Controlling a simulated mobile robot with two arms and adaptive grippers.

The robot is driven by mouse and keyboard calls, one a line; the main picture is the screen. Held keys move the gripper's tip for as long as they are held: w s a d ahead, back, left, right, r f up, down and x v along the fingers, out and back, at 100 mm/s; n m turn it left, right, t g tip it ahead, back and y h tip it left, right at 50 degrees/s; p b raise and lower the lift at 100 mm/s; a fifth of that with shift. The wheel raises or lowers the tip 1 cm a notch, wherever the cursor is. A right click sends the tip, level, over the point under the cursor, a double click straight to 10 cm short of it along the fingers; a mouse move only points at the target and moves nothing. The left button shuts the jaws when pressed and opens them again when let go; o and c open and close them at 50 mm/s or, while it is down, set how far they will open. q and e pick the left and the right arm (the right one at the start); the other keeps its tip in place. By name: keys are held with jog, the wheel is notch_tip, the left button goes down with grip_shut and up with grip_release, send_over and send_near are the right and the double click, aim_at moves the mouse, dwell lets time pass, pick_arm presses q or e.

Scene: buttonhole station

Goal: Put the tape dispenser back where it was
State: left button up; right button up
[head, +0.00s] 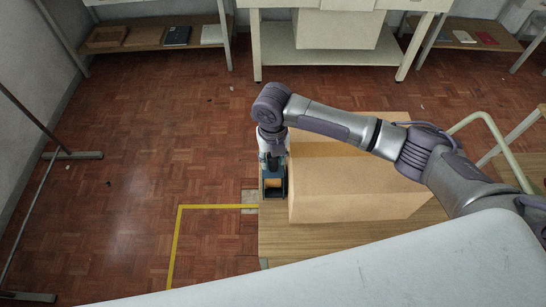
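My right gripper (273,186) points down over the left edge of a wooden table (280,238), close beside the left face of a large cardboard box (355,185). Its dark fingers frame a small tan patch. I cannot tell whether that patch is part of a held thing or the tabletop behind. I cannot make out a tape dispenser for sure anywhere in view. My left gripper is out of view.
The box covers most of the visible tabletop; a bare strip lies in front of it. Yellow floor tape (215,206) runs left of the table. A white workbench (330,55) and low shelves (140,40) stand behind. Open parquet floor (140,150) lies left.

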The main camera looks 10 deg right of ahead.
jog(key=shift+r, duration=0.1)
notch_tip(320, 180, up, 12)
jog(key=b, duration=0.1)
dwell(0.4)
dwell(0.5)
